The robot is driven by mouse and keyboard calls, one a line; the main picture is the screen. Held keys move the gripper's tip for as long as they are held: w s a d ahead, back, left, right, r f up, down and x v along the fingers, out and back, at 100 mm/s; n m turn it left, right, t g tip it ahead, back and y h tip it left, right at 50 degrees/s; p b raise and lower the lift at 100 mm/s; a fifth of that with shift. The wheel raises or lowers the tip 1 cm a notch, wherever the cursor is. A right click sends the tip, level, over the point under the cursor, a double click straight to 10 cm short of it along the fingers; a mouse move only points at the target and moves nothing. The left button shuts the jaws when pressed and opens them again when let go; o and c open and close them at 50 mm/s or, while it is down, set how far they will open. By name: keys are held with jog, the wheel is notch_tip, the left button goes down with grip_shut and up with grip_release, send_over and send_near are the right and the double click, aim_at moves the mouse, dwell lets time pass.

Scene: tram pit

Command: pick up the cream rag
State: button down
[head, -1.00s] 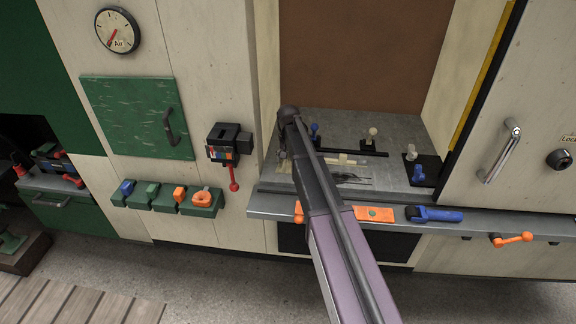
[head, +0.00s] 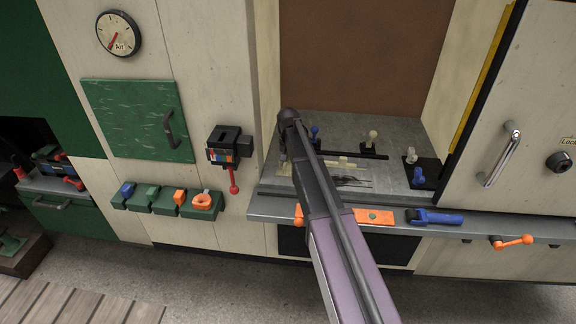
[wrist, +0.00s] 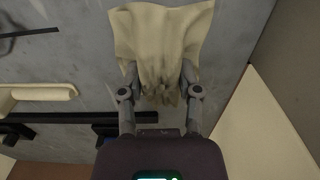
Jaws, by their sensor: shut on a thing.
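The cream rag (wrist: 162,35) shows at the top middle of the wrist view. It is spread at its far end and bunched into folds between the fingers of my gripper (wrist: 160,88). My gripper is shut on the rag's gathered part. The rag appears to be on or just over the grey bench top; I cannot tell which. In the head view my arm reaches over the grey bench (head: 375,181), and the gripper end and most of the rag are hidden behind the arm.
A cream-coloured piece (wrist: 38,92) and a black bar (wrist: 70,117) lie left of my gripper. A cream wall (wrist: 265,125) stands close on the right. Blue and cream knobbed levers (head: 418,176) stand on the bench. An orange plate (head: 374,216) and blue handle (head: 436,216) sit along the front ledge.

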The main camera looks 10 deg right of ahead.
jog(key=shift+r, duration=0.2)
notch_tip(320, 180, up, 3)
jog(key=p, duration=0.3)
jog(key=shift+s+r+p, duration=0.25)
jog(key=shift+s+p, duration=0.05)
jog(key=shift+p, duration=0.2)
jog(key=s+r+p, duration=0.1)
jog(key=s, duration=1.4)
jog(key=shift+s, duration=0.2)
jog(key=c, duration=1)
grip_release()
jog(key=shift+c, duration=1.6)
jog(key=shift+s, duration=0.1)
